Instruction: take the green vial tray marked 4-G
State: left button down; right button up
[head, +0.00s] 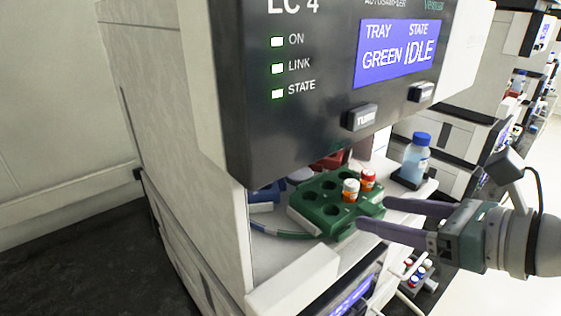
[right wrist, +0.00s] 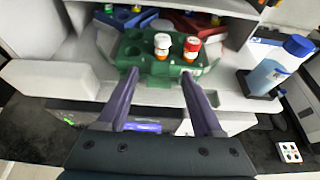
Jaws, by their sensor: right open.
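The green vial tray (head: 312,221) sits on the white shelf under the front panel marked LC 4. It has several round holes and holds two vials, a white-capped one (head: 350,190) and a red-capped one (head: 368,180). The tray also shows in the right wrist view (right wrist: 128,50); I cannot read a 4-G mark on it. My right gripper (head: 374,212) is open, its purple fingertips at the tray's near end. In the right wrist view the fingertips (right wrist: 160,72) stand either side of that end; I cannot tell whether they touch it. My left gripper is not in view.
The panel's screen (head: 396,52) reads TRAY GREEN, STATE IDLE, and overhangs the tray. A blue-capped bottle (head: 416,158) stands right of the tray in a dark holder. Blue (head: 266,196) and red (head: 331,160) trays lie behind. A white side wall bounds the left.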

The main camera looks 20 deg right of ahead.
jog(key=shift+w+a+f, duration=0.25)
jog(key=shift+w, duration=0.3)
jog(key=shift+c, duration=0.4)
grip_shut()
